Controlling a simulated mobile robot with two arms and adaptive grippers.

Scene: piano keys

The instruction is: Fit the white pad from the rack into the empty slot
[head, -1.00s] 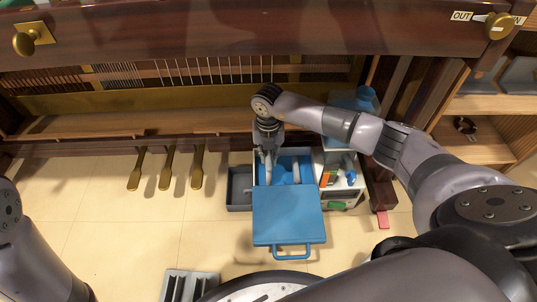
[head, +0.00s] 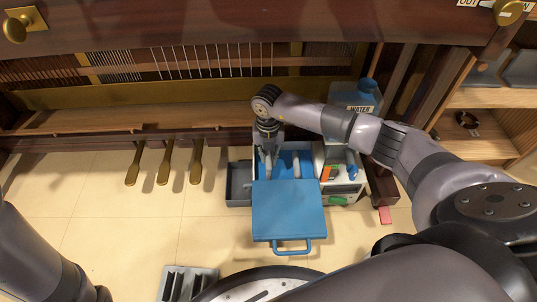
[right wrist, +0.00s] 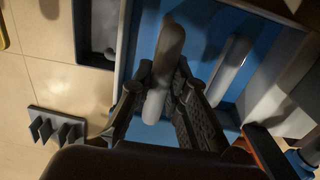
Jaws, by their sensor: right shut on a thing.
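My right gripper (head: 267,160) is over the left part of the open blue box (head: 306,160). In the right wrist view its fingers (right wrist: 164,72) are shut on a white rounded pad (right wrist: 171,38), over the blue interior. A second white pad (right wrist: 231,68) stands apart to the right inside the box; it also shows in the head view (head: 297,165). The grey slotted rack (head: 187,284) is on the floor at the bottom, and its slots look empty in the wrist view (right wrist: 56,130). The pad's lower end and its seating are hidden. My left gripper is out of view.
The box's blue lid (head: 289,210) lies open toward me. A grey tray (head: 239,184) adjoins the box's left side. A white compartment (head: 341,190) and a blue water container (head: 357,97) stand right. Brass pedals (head: 163,165) are left; the tiled floor there is clear.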

